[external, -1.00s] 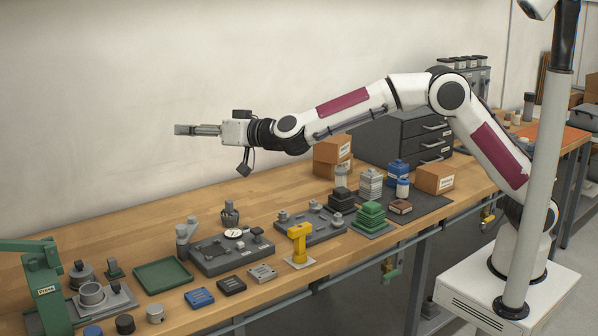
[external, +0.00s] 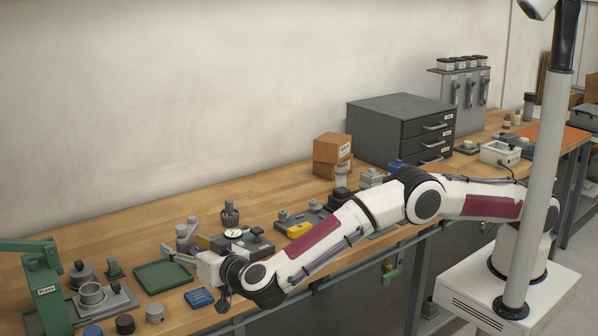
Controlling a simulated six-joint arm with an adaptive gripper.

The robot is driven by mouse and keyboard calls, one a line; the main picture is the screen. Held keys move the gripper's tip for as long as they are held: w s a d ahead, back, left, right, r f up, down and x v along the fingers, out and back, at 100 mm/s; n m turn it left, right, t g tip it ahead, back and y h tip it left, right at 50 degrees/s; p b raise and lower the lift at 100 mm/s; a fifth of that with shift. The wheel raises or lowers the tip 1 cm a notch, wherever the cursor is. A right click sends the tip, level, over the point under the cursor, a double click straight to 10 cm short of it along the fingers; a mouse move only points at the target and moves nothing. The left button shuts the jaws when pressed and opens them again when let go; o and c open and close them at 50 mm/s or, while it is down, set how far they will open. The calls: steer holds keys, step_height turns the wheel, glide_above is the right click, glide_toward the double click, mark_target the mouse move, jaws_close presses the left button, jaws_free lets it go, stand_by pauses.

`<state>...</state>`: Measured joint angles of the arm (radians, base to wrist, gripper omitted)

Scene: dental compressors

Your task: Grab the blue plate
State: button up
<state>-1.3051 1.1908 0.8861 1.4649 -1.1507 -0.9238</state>
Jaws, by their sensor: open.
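The blue plate (external: 200,298) is a small flat rectangular block with dark markings. It lies on the wooden bench near its front edge, to the right of the green tray. My gripper (external: 172,254) is open with nothing seen between its fingers. It appears above and slightly left of the blue plate in the picture, its fingers pointing left over the far right part of the green tray. The gap in height between gripper and bench is hard to judge. The plate is in clear view, with my wrist close by on its right.
The green tray (external: 163,277) lies left of the plate. The dark fixture with a dial (external: 233,234) stands behind my wrist. A grey cylinder (external: 155,313) and a black cylinder (external: 125,324) stand at the front left, near the green press (external: 44,287). My arm hides several front-row parts.

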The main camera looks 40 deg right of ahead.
mark_target(199, 296)
steer(key=s+d+f+h, duration=0.1)
steer(key=s+f+h, duration=0.1)
steer(key=s+f, duration=0.8)
steer(key=shift+s+f+h, duration=0.3)
steer(key=shift+s+f, duration=0.1)
steer(key=shift+f, duration=0.45)
steer(key=shift+w, duration=0.1)
steer(key=shift+w+f, duration=0.15)
steer(key=shift+w, duration=1.05)
steer(key=shift+w+a+f, duration=0.1)
steer(key=shift+w+f, duration=0.15)
steer(key=shift+w, duration=1.05)
steer(key=shift+w+f, duration=0.2)
steer(key=shift+w, duration=1.1)
steer(key=c, duration=1.3)
